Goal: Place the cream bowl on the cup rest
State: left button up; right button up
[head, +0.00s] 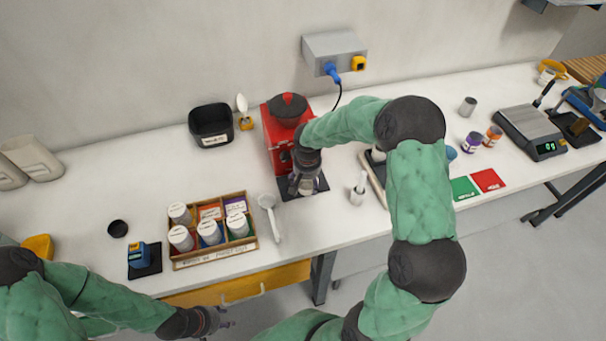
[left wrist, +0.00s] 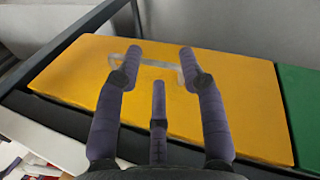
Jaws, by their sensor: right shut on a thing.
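My right gripper (head: 300,186) is low at the front of the red machine (head: 278,140), over a black mat (head: 318,186). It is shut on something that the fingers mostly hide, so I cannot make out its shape. I cannot clearly pick out the cream bowl or a separate cup rest; the black mat lies at the foot of the machine. My left gripper (head: 216,320) is in front of the table, below its edge. In the left wrist view its fingers (left wrist: 160,68) are spread and empty, facing a yellow drawer front (left wrist: 240,100) with a grey handle.
A wooden tray of several lidded jars (head: 215,255) stands left of the mat, with a white scoop (head: 268,205) between them. A white mortar (head: 357,196) stands to the right. A black bin (head: 211,125) is behind. My right arm covers part of the table.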

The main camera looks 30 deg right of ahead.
jog(key=w, duration=0.2)
jog(key=w+f, duration=0.1)
jog(key=shift+w+d, duration=0.3)
jog(key=shift+d, duration=0.1)
jog(key=shift+f, duration=0.2)
jog(key=shift+f, duration=0.1)
jog(key=shift+f+b, duration=0.15)
jog(key=shift+b, duration=0.15)
jog(key=o, duration=1.3)
